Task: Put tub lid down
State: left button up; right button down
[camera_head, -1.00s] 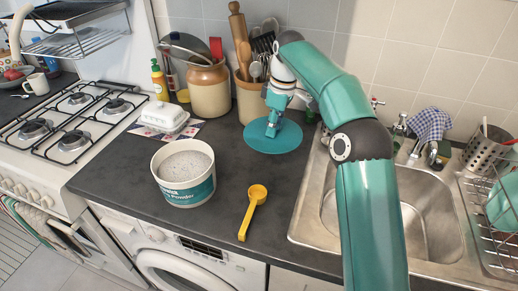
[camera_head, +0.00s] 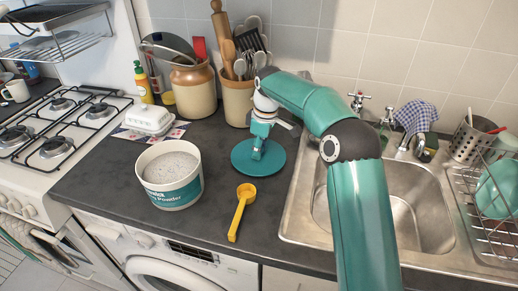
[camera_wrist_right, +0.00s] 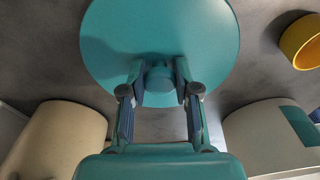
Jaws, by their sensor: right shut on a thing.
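The tub lid (camera_head: 242,162) is a flat teal disc with a raised knob, level and at or just above the counter; I cannot tell whether it touches. It fills the top of the wrist view (camera_wrist_right: 160,25). My right gripper (camera_head: 258,152) reaches down over the lid and is shut on its knob; both fingers flank the knob in the wrist view (camera_wrist_right: 160,82). The white powder tub (camera_head: 173,190) stands open at the lid's left, full of pale powder. My left gripper is not in view.
A yellow scoop (camera_head: 238,212) lies on the counter (camera_head: 110,182) in front of the lid. A utensil pot (camera_head: 237,103) and brown jar (camera_head: 195,92) stand behind it, a butter dish (camera_head: 150,120) back left. The sink (camera_head: 305,200) is to the right.

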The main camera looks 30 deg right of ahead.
aim_at(264, 157)
jog(key=c, duration=0.8)
grip_release()
jog(key=shift+f, duration=0.1)
jog(key=shift+c, duration=0.2)
notch_tip(264, 157, up, 12)
jog(key=s+p, duration=0.1)
jog(key=p, duration=0.1)
jog(key=shift+s+d, duration=0.15)
jog(key=shift+d, duration=0.2)
